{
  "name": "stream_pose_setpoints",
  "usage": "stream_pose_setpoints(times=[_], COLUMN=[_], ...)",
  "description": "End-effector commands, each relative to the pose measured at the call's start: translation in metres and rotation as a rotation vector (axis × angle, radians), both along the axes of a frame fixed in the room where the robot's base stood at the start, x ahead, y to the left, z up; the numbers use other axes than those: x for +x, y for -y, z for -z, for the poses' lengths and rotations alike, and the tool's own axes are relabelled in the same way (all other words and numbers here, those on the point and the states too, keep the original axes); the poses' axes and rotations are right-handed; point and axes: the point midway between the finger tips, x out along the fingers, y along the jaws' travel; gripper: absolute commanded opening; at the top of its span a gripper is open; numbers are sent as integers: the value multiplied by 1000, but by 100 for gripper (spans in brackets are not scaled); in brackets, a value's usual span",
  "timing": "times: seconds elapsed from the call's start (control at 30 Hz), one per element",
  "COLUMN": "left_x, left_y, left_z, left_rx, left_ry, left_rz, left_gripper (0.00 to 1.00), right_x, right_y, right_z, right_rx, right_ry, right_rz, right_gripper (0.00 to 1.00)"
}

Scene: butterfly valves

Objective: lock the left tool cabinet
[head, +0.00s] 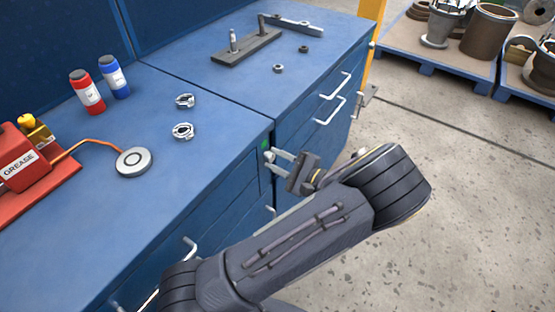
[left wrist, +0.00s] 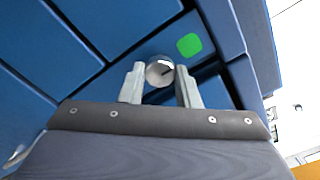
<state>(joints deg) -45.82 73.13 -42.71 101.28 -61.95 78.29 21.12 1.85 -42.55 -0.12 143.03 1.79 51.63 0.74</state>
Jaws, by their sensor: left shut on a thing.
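The left tool cabinet (head: 219,215) is the blue one at the near left, with drawers on its front. A round silver lock knob (left wrist: 158,67) sits near the top right corner of its front, with a dark slot mark on its face. My left gripper (head: 277,158) reaches the front from the right. In the left wrist view the two fingers of the left gripper (left wrist: 160,82) are on either side of the knob, shut on it. A green patch (left wrist: 189,45) lies beside the knob; it also shows in the head view (head: 266,144). My right gripper is out of view.
The right cabinet (head: 310,135) adjoins behind, with handles and a grey fitting (head: 367,97) at its edge. On the tops are bottles (head: 87,92), clamps (head: 183,131), a grey disc (head: 134,161) and a red grease unit (head: 22,158). The floor (head: 450,180) at right is clear.

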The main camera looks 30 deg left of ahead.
Motion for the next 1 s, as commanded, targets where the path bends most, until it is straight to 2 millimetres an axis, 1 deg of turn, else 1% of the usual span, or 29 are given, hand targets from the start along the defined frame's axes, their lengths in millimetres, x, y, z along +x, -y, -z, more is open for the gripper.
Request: stream_pose_setpoints(times=[0.17, 0.37, 0.6, 1.0], left_x=[0, 0, 0, 0], left_y=[0, 0, 0, 0], left_z=[-2, -3, -3, -2], left_rx=[6, 17, 34, 63], left_ry=[-71, -218, -443, -821], left_rz=[1, 0, -1, 0], left_gripper=[6, 6, 6, 6], right_x=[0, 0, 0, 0], right_y=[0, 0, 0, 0], right_z=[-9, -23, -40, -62], right_rx=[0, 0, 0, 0], right_ry=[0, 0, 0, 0], right_rz=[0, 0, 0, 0], right_gripper=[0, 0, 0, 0])
